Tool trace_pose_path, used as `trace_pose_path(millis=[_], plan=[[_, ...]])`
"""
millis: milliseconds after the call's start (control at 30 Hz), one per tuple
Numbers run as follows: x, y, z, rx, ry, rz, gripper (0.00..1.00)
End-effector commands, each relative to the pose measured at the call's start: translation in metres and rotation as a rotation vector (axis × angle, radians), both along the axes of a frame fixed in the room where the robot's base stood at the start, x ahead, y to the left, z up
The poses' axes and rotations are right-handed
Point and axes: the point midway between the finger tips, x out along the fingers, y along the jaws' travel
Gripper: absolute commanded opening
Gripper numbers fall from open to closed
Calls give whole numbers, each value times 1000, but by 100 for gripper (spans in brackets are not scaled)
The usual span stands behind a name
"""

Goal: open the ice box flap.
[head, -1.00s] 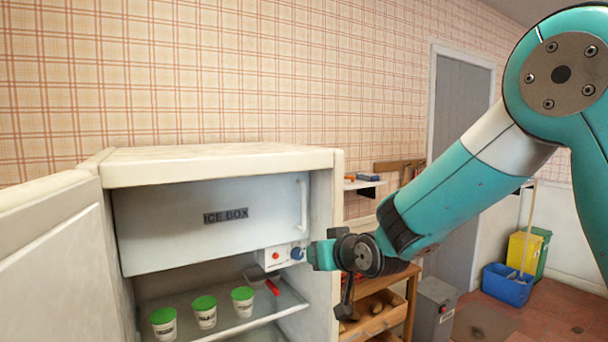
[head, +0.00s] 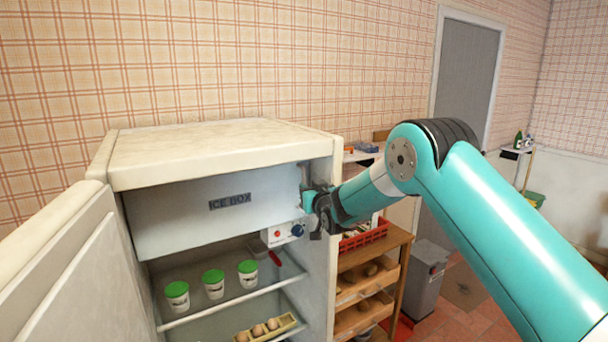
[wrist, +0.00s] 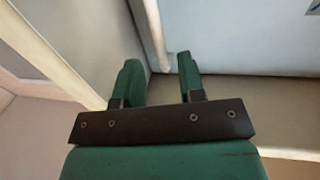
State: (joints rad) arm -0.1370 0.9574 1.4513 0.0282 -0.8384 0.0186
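The ice box flap (head: 165,218) is the pale panel across the top of the open fridge, with an "ICE BOX" label, and it is closed. Its upright white handle (wrist: 150,30) is at the flap's right end; in the head view my gripper and wrist hide most of it. My gripper (head: 306,198) is at the fridge's right wall, in front of the handle. In the wrist view my gripper (wrist: 157,62) has its two green fingers apart. The handle's lower end shows in the gap between the fingertips; I cannot tell whether they touch it.
The fridge's right side wall (head: 322,275) is close beside my gripper. A control box (head: 282,234) with red and blue knobs sits below. Green-lidded tubs (head: 213,284) and a red-handled scoop (head: 260,248) are on the shelf. The fridge door (head: 60,270) stands open at left.

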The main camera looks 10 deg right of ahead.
Motion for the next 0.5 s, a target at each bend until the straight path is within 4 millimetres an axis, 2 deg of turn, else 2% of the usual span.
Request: trace_pose_path(millis=[200, 500], plan=[[34, 4, 2, 0, 0, 0, 36], [55, 6, 0, 0, 0, 0, 36]])
